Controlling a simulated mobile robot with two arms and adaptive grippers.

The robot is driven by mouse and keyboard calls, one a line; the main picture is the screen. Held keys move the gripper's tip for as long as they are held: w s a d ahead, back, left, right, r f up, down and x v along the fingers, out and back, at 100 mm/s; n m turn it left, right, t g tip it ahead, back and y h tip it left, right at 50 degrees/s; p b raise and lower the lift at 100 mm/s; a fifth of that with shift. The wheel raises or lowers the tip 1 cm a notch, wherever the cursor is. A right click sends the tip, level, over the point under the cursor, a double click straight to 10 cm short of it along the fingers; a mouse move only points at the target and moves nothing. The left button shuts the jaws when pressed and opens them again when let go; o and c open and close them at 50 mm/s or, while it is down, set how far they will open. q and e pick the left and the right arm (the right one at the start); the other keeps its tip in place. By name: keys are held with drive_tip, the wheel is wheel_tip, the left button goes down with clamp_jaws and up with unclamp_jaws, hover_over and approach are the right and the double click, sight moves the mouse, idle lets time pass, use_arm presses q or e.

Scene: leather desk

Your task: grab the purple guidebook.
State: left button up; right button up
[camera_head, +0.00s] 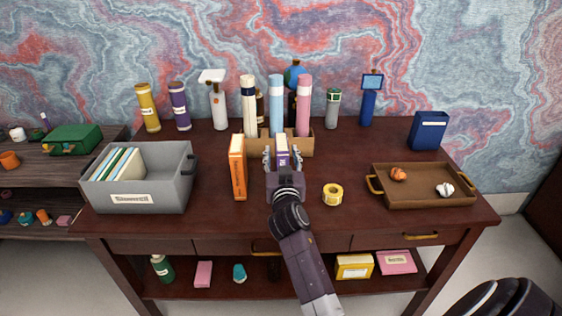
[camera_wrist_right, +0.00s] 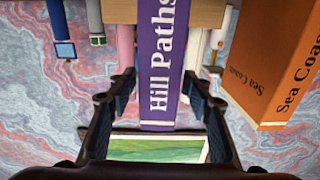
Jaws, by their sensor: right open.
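The purple guidebook (camera_wrist_right: 162,60) stands upright on the desk, with "Hill Paths" on its spine in the right wrist view. In the head view only its upper part (camera_head: 282,145) shows, as my right gripper hides the rest. My right gripper (camera_head: 282,155) is open, with one finger on each side of the book. In the right wrist view its fingers (camera_wrist_right: 160,95) show gaps to the purple spine on both sides. My left gripper is not in view.
An orange book (camera_head: 238,168) stands close to the left of the gripper. A wooden box (camera_head: 308,146) of tall rolls is behind. A grey bin (camera_head: 180,190) stands at left.

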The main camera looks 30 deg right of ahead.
sight(280, 137)
drive_tip(key=shift+w+d+r, duration=0.25)
drive_tip(key=shift+w, duration=0.2)
drive_tip(key=shift+w+d+r, duration=0.2)
drive_tip(key=shift+w+d, duration=0.05)
drive_tip(key=shift+w, duration=0.15)
drive_tip(key=p+x, duration=0.1)
drive_tip(key=x, duration=0.2)
drive_tip(key=shift+w+d+r, duration=0.15)
drive_tip(key=shift+w+r, duration=0.05)
drive_tip(key=shift+w+d, duration=0.35)
drive_tip(key=shift+w, duration=0.2)
drive_tip(key=c, duration=1.2)
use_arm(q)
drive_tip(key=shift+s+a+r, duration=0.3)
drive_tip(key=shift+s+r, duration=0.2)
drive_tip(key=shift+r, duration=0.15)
use_arm(e)
clamp_jaws()
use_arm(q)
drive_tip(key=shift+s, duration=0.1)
